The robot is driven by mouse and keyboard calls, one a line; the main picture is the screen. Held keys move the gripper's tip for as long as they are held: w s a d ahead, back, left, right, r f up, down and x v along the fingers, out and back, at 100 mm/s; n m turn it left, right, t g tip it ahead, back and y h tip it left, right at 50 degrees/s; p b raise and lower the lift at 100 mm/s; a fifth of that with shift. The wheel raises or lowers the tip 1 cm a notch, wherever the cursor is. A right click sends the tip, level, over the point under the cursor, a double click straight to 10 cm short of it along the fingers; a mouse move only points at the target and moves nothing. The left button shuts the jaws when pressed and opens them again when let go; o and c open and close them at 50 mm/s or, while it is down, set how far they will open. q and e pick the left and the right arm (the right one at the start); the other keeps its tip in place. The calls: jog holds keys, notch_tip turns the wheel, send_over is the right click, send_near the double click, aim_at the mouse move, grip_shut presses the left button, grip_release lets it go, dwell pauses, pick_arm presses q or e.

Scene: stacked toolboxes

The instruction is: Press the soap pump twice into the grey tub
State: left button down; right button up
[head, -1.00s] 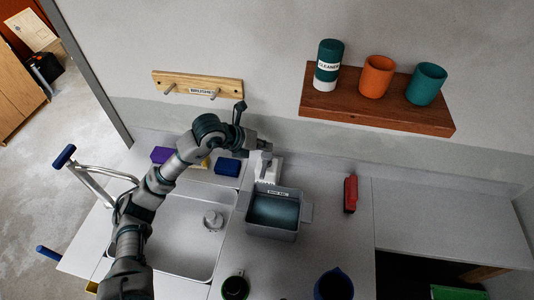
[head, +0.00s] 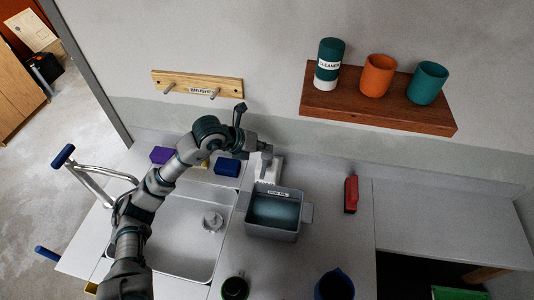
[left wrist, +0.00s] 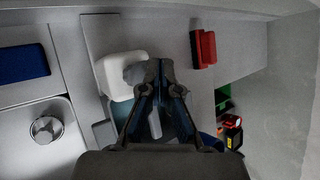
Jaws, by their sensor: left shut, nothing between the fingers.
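The white soap bottle (head: 275,171) with a grey pump head stands behind the grey tub (head: 273,235). In the left wrist view the bottle (left wrist: 113,84) shows its rounded white top, with the grey pump head (left wrist: 134,73) at the left of my fingertips. The tub has a label on its rim and bluish contents. My left gripper (head: 264,148) is shut and empty, over or right beside the pump head; its fingertips (left wrist: 155,66) show in the left wrist view. I cannot tell whether they touch the pump or how far it is pressed. My right gripper is not in view.
A sink (head: 172,245) lies left of the tub, with blue (head: 227,167) and purple (head: 161,155) blocks behind it. A red brush (head: 351,194) lies to the right. Two cups (head: 235,287) (head: 334,285) stand in front. A wall shelf (head: 375,106) holds a cleaner can and cups.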

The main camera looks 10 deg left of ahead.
aim_at(265, 155)
pick_arm(q)
jog(key=shift+f+b, duration=0.6)
jog(key=shift+f, duration=0.3)
dwell(0.4)
jog(key=shift+r, duration=0.1)
jog(key=shift+r+p, duration=0.85)
jog(key=shift+r, duration=0.35)
jog(key=shift+r+p, duration=1.7)
jog(key=shift+r, duration=0.9)
jog(key=shift+f, duration=0.1)
